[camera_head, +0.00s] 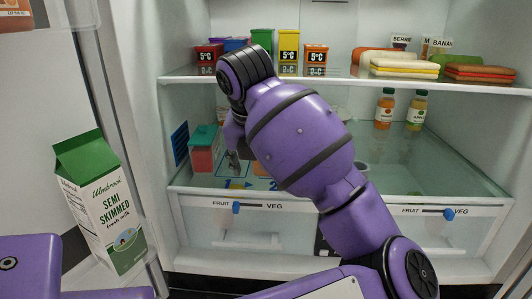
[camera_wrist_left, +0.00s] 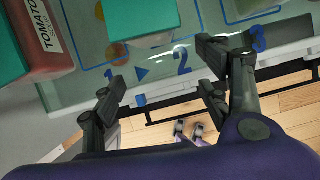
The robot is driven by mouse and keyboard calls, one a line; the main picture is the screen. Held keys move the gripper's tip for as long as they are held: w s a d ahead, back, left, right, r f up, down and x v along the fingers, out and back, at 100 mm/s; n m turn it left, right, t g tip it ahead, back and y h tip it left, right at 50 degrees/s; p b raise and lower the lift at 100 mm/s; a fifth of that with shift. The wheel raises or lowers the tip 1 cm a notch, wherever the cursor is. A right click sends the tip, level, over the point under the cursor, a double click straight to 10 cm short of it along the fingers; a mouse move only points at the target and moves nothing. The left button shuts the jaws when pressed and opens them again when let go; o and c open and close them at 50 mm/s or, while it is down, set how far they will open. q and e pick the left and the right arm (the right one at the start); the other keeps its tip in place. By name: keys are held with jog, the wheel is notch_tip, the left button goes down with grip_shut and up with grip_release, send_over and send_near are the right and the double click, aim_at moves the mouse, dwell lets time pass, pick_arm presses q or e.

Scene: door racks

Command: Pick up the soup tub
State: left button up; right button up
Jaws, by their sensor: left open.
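A red tub with a teal lid (camera_head: 204,150) stands at the left of the lower fridge shelf. In the left wrist view a red tub labelled TOMATO (camera_wrist_left: 46,38) with a teal lid shows at the upper left. A second tub, pale with a green lid (camera_wrist_left: 138,18), stands at the top centre of that view. My left gripper (camera_wrist_left: 162,70) is open and empty. Its fingers are apart, below the green-lidded tub in the picture and right of the TOMATO tub. In the head view my arm hides most of this gripper (camera_head: 235,158). My right gripper is not in view.
The lower glass shelf (camera_head: 395,175) holds two small bottles (camera_head: 398,110) at the right. The upper shelf (camera_head: 340,78) carries several small boxes and wrapped sandwiches. A milk carton (camera_head: 101,203) stands in the door at left. Drawers lie below.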

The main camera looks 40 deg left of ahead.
pick_arm(q)
jog(key=w+a, duration=0.1)
jog(key=w, duration=0.1)
jog(key=w+a, duration=0.1)
jog(key=w, duration=0.1)
jog(key=w+a, duration=0.1)
jog(key=w, duration=0.1)
jog(key=shift+w+a+f, duration=0.1)
jog(key=shift+f, duration=0.2)
jog(key=shift+w+f, duration=0.1)
jog(key=shift+f, duration=0.2)
jog(key=shift+c, duration=0.2)
jog(key=c, duration=1.4)
jog(key=shift+r, duration=0.1)
jog(key=shift+c, duration=1)
jog(key=shift+r, duration=0.1)
